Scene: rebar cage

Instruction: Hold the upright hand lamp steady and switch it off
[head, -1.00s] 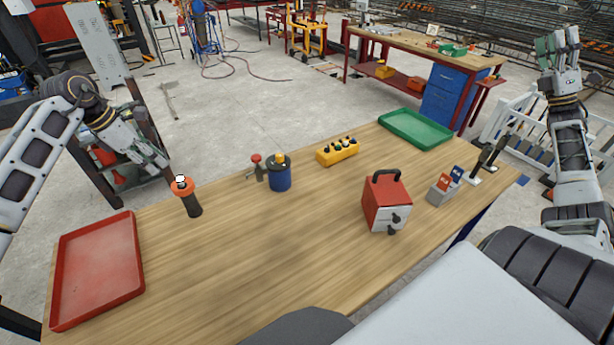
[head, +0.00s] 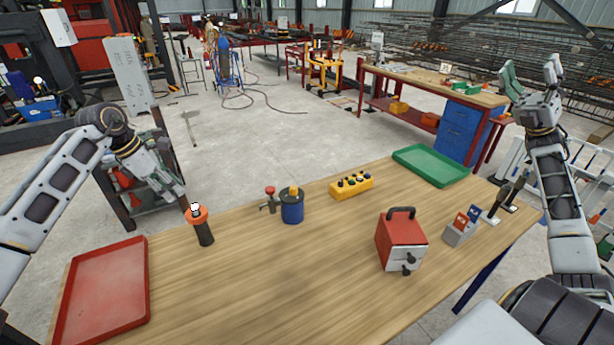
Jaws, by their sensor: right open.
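The hand lamp (head: 204,232) stands upright on the left part of the wooden table. It has a dark cylindrical body, an orange collar and a small white top. My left gripper (head: 177,196) is just left of and behind the lamp's head, pointing down toward it. I cannot tell whether it touches the lamp, and its finger gap is not clear. My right gripper (head: 530,78) is raised at the upper right, far from the lamp, with its fingers spread and empty. The lamp's switch cannot be made out.
The table (head: 290,285) also holds a red tray (head: 105,290), a blue cylinder (head: 292,211), a red-knobbed device (head: 270,195), a yellow button box (head: 352,187), a red-and-white box (head: 400,240), a green tray (head: 430,166) and a small grey holder (head: 458,232). The table's middle front is clear.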

